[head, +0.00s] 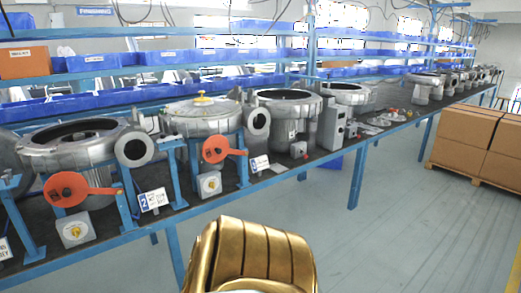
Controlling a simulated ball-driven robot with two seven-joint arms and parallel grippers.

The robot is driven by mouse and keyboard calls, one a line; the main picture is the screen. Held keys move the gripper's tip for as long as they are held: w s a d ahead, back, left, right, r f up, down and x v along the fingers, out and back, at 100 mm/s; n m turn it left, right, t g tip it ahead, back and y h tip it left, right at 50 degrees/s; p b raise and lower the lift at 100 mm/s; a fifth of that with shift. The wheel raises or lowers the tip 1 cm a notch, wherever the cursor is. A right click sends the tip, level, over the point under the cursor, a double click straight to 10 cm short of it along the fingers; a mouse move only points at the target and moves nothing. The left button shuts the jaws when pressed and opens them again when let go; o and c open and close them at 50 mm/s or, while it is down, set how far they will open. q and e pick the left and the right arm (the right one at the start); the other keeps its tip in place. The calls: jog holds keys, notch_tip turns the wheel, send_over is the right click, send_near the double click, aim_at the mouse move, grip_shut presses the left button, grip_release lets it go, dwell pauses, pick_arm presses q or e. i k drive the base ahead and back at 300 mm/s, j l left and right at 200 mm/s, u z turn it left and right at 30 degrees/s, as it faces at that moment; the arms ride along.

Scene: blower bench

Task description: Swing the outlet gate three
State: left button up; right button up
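A red gate plate (215,149) with a lever arm pointing right is on a blue stand in front of the second blower (203,117). A small tag (260,163) stands to its right; its number is too small to read surely. Another red gate plate (67,189), its lever also pointing right, is in front of the leftmost blower (80,145). A tag reading 2 (153,199) stands between the two plates. I cannot tell for sure which plate is gate three.
Grey boxes with yellow knobs (209,185) (75,229) sit below the red plates. More blowers (290,112) line the long bench to the right. Blue shelving with bins (95,61) stands behind. Cardboard boxes (462,134) are on a pallet at right. The floor (400,230) is clear.

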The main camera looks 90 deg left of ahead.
aim_at(216, 148)
jog(key=u, duration=3.1)
jog(key=i+l, duration=0.45)
jog(key=i, duration=0.05)
